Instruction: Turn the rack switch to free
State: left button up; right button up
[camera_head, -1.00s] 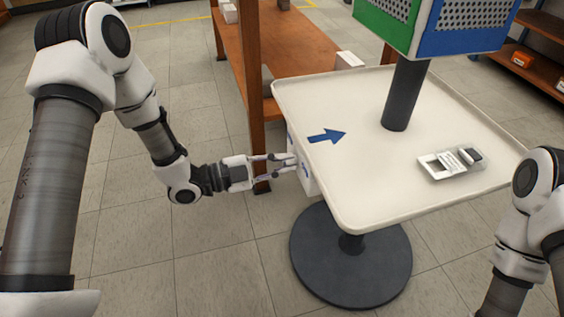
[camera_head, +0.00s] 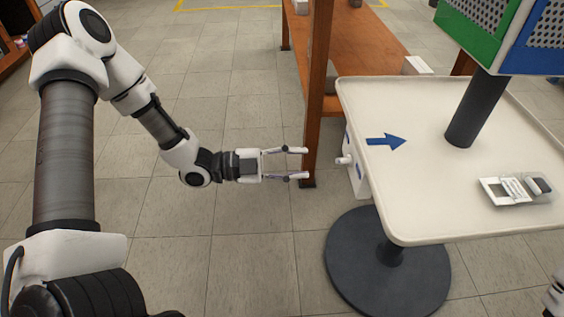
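The rack switch (camera_head: 344,160) is a small white knob sticking out to the left from a white box (camera_head: 357,177) mounted under the left edge of the white table. The box carries blue marks on its side; I cannot read the switch's setting. My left gripper (camera_head: 305,163) is open and empty to the left of the knob, its fingers pointing at it with a clear gap between. My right gripper is out of view; only a bit of my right arm shows at the lower right edge.
The white table (camera_head: 440,222) stands on a dark column with a round base (camera_head: 390,270). A blue arrow (camera_head: 386,141) on its top points right. A small white device (camera_head: 514,190) lies on it. A brown wooden post (camera_head: 318,90) stands just behind my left fingers. Floor at left is clear.

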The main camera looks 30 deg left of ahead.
pick_arm(q)
jog(key=v, duration=0.3)
jog(key=shift+s+a, duration=0.15)
jog(key=shift+a, duration=0.05)
dwell(0.3)
